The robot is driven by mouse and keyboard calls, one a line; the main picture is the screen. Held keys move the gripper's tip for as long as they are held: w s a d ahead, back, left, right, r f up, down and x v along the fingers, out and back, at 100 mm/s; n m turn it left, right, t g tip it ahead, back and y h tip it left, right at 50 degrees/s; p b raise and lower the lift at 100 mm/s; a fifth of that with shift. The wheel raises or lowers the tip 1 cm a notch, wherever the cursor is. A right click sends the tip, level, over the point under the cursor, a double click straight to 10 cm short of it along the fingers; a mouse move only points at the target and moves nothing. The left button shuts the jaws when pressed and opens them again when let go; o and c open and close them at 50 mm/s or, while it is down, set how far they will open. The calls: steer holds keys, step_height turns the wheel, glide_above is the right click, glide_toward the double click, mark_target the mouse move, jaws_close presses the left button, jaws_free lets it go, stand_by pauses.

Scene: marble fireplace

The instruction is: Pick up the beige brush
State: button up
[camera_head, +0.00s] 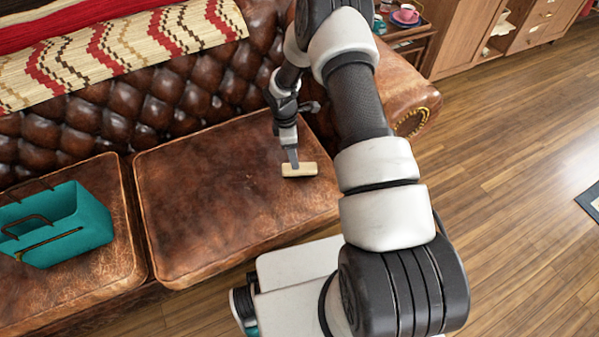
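The beige brush (300,170) is a small light block on the right part of the brown leather sofa's seat cushion (215,215). My gripper (294,164) points down from above and its tip reaches the brush's top near the middle. The fingers look like one narrow grey shape from here. I cannot tell whether they are open or closed around the brush, or whether the brush is lifted off the cushion.
A teal bag (65,225) stands on the left cushion. A patterned blanket (120,55) lies over the sofa back. The rolled sofa arm (405,95) is right of the gripper. A side table with a pink cup (406,14) stands behind. The wooden floor at right is mostly clear.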

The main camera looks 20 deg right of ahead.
steer(key=f, duration=0.3)
steer(key=shift+d+f+b, duration=0.2)
steer(key=shift+f+b, duration=0.1)
steer(key=shift+s+d+f+b, duration=0.1)
steer(key=shift+d+f+b, duration=0.15)
steer(key=shift+f, duration=0.65)
steer(key=shift+s+d+f+b, duration=0.1)
steer(key=shift+d+f+b, duration=0.15)
steer(key=shift+f, duration=0.6)
steer(key=shift+s+d+f+b, duration=0.1)
steer(key=shift+d+f+b, duration=0.15)
steer(key=shift+f, duration=0.65)
steer(key=shift+c, duration=0.2)
steer(key=c, duration=1.2)
step_height(320, 180, up, 10)
steer(key=shift+r+p, duration=0.1)
steer(key=shift+p, duration=1.15)
steer(key=shift+c, duration=0.2)
